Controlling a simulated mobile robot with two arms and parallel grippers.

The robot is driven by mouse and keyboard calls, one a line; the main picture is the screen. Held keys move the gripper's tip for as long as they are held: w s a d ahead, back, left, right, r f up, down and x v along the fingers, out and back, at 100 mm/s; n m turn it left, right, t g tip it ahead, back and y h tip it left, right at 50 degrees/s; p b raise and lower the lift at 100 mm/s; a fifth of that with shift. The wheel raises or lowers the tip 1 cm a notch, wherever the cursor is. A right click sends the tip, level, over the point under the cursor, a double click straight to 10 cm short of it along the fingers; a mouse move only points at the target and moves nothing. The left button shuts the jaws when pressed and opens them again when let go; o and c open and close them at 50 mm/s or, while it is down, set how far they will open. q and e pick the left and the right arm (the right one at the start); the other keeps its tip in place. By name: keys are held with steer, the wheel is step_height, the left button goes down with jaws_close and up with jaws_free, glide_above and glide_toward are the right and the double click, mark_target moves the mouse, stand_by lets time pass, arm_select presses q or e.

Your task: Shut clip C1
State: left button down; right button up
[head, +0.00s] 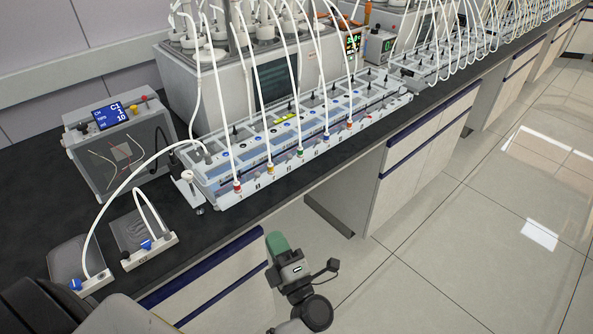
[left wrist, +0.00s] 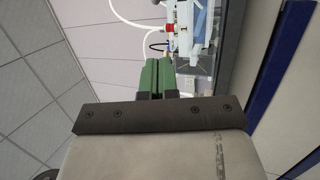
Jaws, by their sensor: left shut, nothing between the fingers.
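I cannot read which clip is C1. Several small coloured fittings sit on white tubes along the rack's front rail, among them red (head: 237,187), yellow (head: 270,168), green (head: 300,153) and blue (head: 326,137). Two more blue pieces, one on the left white holder (head: 75,284) and one on the right white holder (head: 146,245), are at the bench's near left. My left gripper (head: 277,241) has green fingers, shut and empty, in front of the bench edge, apart from the rack. In the left wrist view the shut fingers (left wrist: 157,76) point towards a red fitting (left wrist: 169,28). My right gripper is out of view.
A grey control box (head: 118,150) with a blue display reading C1 stands at the left. A large machine (head: 270,80) stands behind the white rack (head: 222,200). White tubes arch above the rack. The floor (head: 440,240) at the right is clear.

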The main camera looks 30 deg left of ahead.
mark_target(257, 175)
arm_select(q)
steer(key=shift+n+g, duration=0.4)
steer(key=p+x, duration=0.1)
steer(key=x, duration=0.3)
steer(key=p+x, duration=0.1)
steer(key=x, duration=0.3)
steer(key=w+d+p+x, duration=0.1)
steer(key=p+x, duration=0.1)
steer(key=x, duration=0.3)
steer(key=shift+d+r, duration=0.1)
steer(key=shift+r, duration=0.3)
steer(key=shift+w, duration=0.35)
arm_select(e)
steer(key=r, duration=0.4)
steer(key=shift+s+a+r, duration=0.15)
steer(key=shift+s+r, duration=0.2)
